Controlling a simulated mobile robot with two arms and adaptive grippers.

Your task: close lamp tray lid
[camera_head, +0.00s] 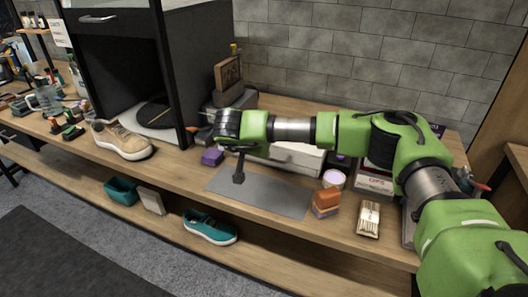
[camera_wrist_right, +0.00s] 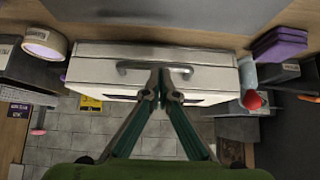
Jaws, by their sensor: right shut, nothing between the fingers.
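A white box with a grey bar handle, which looks like the lamp tray (camera_wrist_right: 105,70), fills the middle of the right wrist view. In the head view the white box (camera_head: 296,156) stands behind the grey mat, partly hidden by my right arm. I cannot tell how far its lid stands open. My right gripper (camera_head: 239,177) points down over the left part of the mat, in front of the box. In the right wrist view its fingertips (camera_wrist_right: 163,78) are shut together and empty, close to the handle; contact cannot be told. My left gripper is not in view.
The grey mat (camera_head: 270,196) is bare. A purple block (camera_head: 212,157) lies to its left; a round white tub (camera_head: 333,178), an orange-topped block (camera_head: 326,202) and a brush (camera_head: 368,218) lie to its right. A black cabinet (camera_head: 225,50) and beige sneaker (camera_head: 122,140) stand left.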

